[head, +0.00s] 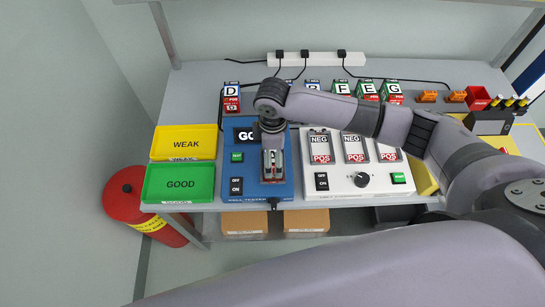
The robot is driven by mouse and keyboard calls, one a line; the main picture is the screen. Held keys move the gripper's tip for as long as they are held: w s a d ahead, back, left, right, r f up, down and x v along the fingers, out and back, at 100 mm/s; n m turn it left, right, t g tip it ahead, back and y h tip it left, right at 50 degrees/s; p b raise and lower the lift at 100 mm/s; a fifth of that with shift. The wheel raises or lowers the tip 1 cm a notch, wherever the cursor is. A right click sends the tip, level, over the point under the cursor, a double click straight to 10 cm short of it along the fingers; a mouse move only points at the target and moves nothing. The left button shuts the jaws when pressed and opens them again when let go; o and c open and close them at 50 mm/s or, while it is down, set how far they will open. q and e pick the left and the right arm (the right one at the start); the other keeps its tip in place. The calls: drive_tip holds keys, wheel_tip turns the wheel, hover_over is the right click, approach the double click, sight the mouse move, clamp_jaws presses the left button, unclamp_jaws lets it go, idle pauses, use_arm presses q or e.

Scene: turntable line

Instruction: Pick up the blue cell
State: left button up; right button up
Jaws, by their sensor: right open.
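My right gripper (272,168) reaches in from the right and points down over the slot of the blue tester (257,189). Its jaws are open, and the gripper covers most of the slot, so I cannot tell whether a cell lies between the fingers. In the back row, a cell with a blue top (312,83) shows just above my arm, with its lower part hidden. My left gripper is not in view.
Green-cornered cells (367,91) stand behind my arm. A white charger (345,184) with NEG/POS bays is right of the tester. A yellow WEAK tray (184,143) and a green GOOD tray (178,183) are at left. A power strip (316,59) lies at the back.

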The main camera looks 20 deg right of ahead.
drive_tip(key=shift+f, duration=0.45)
drive_tip(key=c, duration=1.7)
drive_tip(key=shift+r, duration=0.1)
